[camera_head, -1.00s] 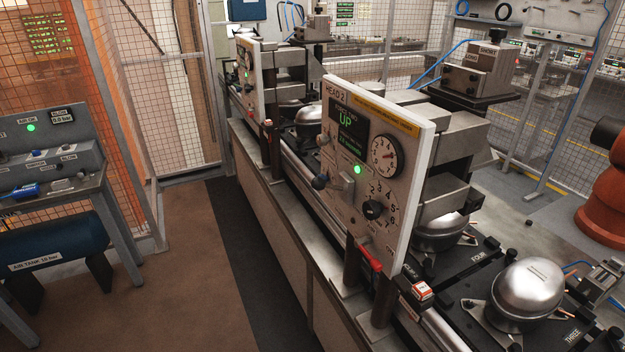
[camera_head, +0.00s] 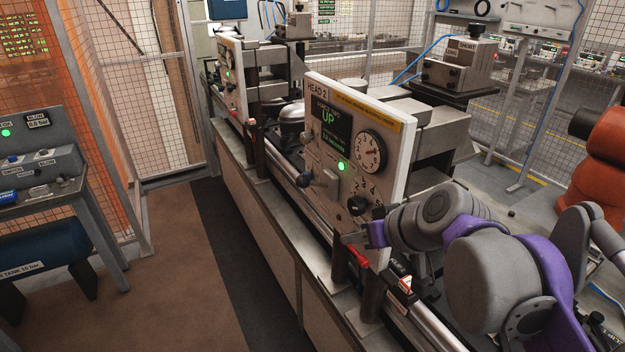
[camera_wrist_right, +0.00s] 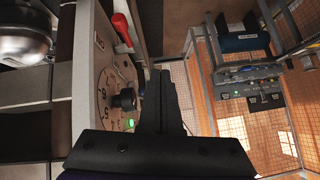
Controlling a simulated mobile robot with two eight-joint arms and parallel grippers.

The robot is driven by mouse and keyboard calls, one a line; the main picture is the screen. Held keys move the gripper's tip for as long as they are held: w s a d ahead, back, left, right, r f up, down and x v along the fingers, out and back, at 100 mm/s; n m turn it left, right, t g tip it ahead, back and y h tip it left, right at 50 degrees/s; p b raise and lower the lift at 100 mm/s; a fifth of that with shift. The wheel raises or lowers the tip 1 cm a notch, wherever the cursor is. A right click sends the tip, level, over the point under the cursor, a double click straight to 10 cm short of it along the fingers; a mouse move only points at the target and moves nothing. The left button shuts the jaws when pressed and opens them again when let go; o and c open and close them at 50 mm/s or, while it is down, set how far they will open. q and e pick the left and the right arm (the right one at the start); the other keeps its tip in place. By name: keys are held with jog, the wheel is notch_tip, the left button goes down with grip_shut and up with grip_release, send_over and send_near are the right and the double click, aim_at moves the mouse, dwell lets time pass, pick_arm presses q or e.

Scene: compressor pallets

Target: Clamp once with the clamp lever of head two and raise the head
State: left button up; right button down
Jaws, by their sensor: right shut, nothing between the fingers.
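The head two panel (camera_head: 325,150) is a white-edged plate with a display reading UP, a lit green lamp and a dial (camera_head: 370,151). A lever with a dark ball end (camera_head: 303,179) sticks out at its left. A red handle (camera_head: 358,256) sits below the panel's lower edge; it shows in the right wrist view (camera_wrist_right: 121,28). My right gripper (camera_head: 347,239) is shut and empty in front of the panel's lower part, close to the red handle. The wrist view shows its dark fingers (camera_wrist_right: 160,98) beside the black knob (camera_wrist_right: 124,100); contact cannot be told. My left gripper is out of view.
A second head (camera_head: 232,75) stands farther along the line. A bench with an air tank (camera_head: 40,250) is at left. The brown floor between is clear. My arm hides the near pallets.

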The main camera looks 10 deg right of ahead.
aim_at(306, 181)
jog(key=w+r+t+y, duration=0.1)
jog(key=w+r, duration=0.4)
jog(key=r, duration=0.6)
jog(key=shift+n+t, duration=0.3)
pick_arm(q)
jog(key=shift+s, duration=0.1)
pick_arm(e)
jog(key=shift+a, duration=0.1)
jog(key=x, duration=1.4)
jog(key=shift+a, duration=0.15)
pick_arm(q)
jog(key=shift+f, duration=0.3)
